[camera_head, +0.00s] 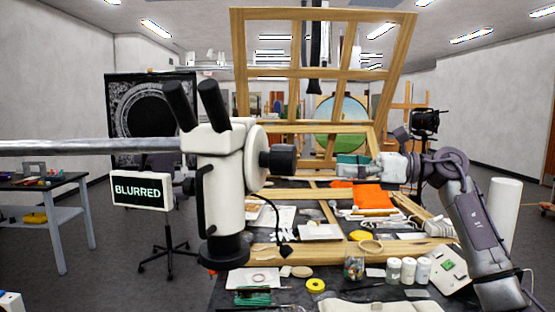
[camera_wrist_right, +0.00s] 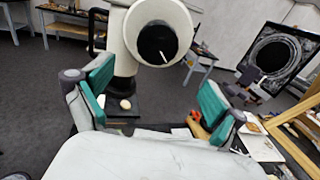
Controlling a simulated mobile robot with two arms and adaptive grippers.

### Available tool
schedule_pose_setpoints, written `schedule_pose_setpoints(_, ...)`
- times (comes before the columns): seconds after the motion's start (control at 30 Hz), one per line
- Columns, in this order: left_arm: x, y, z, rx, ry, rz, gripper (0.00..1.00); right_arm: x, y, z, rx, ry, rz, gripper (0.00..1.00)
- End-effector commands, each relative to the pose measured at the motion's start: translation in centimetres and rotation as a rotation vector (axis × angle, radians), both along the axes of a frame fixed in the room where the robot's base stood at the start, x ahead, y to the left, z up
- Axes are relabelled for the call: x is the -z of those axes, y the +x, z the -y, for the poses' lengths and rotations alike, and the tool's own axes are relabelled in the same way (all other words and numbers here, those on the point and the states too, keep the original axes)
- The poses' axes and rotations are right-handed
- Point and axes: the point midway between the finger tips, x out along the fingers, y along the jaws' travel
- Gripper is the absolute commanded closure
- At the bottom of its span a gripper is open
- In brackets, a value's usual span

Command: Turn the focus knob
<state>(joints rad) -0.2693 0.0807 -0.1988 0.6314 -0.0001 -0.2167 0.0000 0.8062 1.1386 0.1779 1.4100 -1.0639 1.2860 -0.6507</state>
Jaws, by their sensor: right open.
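The white microscope (camera_head: 220,165) with black eyepieces stands upright at the centre-left of the head view, on a grey boom. Its black focus knob (camera_head: 279,159) sticks out to the right of a round white housing. In the right wrist view the knob (camera_wrist_right: 164,44) faces me and has a pale line on its face. A small screen (camera_head: 142,191) left of the microscope reads "BLURRED". My right gripper (camera_head: 357,166) is to the right of the knob, apart from it. In the wrist view its teal-padded fingers (camera_wrist_right: 156,88) are open and empty. My left gripper is not in view.
A wooden frame (camera_head: 380,128) stands behind the cluttered worktable. Jars (camera_head: 408,270), yellow tape (camera_head: 316,285) and an orange cloth (camera_head: 373,196) lie below my right arm. The gap between gripper and knob looks clear. A side table (camera_head: 48,188) stands at left.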

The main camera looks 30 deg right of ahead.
Motion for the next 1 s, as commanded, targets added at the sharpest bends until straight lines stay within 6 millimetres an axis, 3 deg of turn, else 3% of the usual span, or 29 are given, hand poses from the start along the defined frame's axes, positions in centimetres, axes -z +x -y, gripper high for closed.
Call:
schedule_pose_setpoints(0.1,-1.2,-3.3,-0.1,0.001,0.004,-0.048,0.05,-0.5,1.6,-1.7,-0.006,0.002,0.001,0.05)
schedule_pose_setpoints(0.27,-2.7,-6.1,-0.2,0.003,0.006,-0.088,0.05,-0.5,4.2,-4.2,-0.006,0.004,0.000,0.05)
schedule_pose_setpoints(0.37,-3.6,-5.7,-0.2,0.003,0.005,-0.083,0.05,-0.5,5.7,-5.7,-0.007,0.005,0.001,0.05)
schedule_pose_setpoints(0.63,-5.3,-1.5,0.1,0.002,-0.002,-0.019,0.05,-0.3,8.4,-8.3,-0.004,0.004,0.000,0.05)
schedule_pose_setpoints(1.0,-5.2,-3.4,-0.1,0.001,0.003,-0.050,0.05,0.0,9.0,-8.8,-0.002,0.004,0.000,0.05)
